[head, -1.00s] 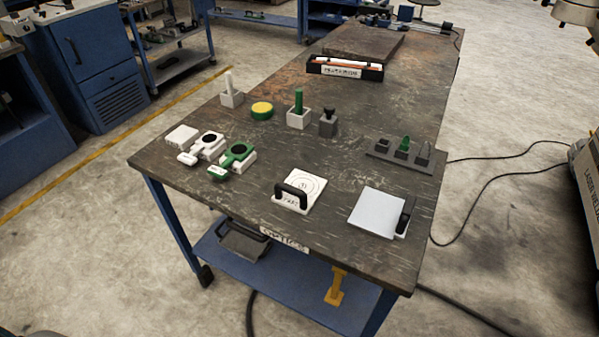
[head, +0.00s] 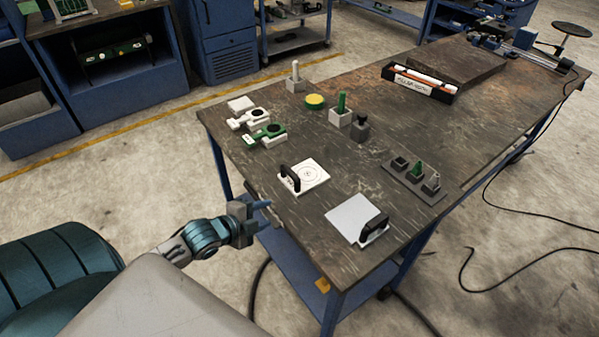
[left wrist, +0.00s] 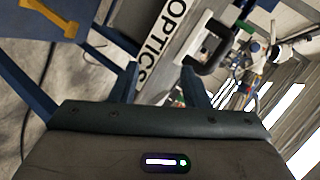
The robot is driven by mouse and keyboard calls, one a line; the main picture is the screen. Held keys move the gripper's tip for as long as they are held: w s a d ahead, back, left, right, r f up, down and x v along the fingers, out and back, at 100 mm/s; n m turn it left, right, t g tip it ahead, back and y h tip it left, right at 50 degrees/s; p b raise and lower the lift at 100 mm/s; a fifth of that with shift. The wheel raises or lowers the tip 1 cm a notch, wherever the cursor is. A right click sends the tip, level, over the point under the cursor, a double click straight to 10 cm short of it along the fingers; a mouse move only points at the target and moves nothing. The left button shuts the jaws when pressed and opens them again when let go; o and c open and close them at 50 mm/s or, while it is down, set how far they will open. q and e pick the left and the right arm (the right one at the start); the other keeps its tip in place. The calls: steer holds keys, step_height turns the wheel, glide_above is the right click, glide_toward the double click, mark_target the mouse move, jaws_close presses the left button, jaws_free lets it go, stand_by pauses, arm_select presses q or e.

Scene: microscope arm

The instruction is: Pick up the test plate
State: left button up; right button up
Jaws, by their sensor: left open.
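The test plate appears to be the white square plate (head: 313,176) with printed rings and a black arched handle (head: 289,178) at its left edge. It lies flat near the table's front edge. My left gripper (head: 262,212) is open and empty, beside the front edge, to the left of and nearer than the plate, not touching it. In the left wrist view, the open fingers (left wrist: 160,82) point at the table's edge with its OPTICS label (left wrist: 162,45). The black handle (left wrist: 208,66) shows just beyond the right finger. My right gripper is not in view.
A pale square plate with a black grip (head: 350,217) lies to the right. The table (head: 246,177) has bare room around the white plate.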

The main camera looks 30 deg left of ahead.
mark_target(287, 173)
arm_select(q)
steer(key=w+a+r+m+t+b, duration=0.1)
steer(key=w+m+b, duration=0.1)
steer(key=w+a+r+m+t+h+b, duration=0.1)
steer(key=w+r+m+b, duration=0.1)
steer(key=w, duration=0.1)
steer(key=w+a+r+m+h+b, duration=0.1)
steer(key=w+m+b, duration=0.1)
steer(key=w, duration=0.1)
steer(key=shift+w+a+r+t, duration=0.1)
steer(key=shift+a+r+t, duration=0.05)
steer(key=shift+t, duration=0.25)
steer(key=shift+w, duration=0.35)
steer(key=shift+w+d+b, duration=0.25)
steer(key=shift+w+b, duration=0.1)
steer(key=shift+b, duration=0.05)
steer(key=shift+w+d, duration=0.25)
steer(key=shift+w, duration=0.15)
steer(key=x, duration=0.3)
steer(key=shift+w+d, duration=0.3)
steer(key=shift+d, duration=0.1)
steer(key=shift+w+d+f, duration=0.1)
steer(key=shift+w+f, duration=0.1)
steer(key=shift+f, duration=0.05)
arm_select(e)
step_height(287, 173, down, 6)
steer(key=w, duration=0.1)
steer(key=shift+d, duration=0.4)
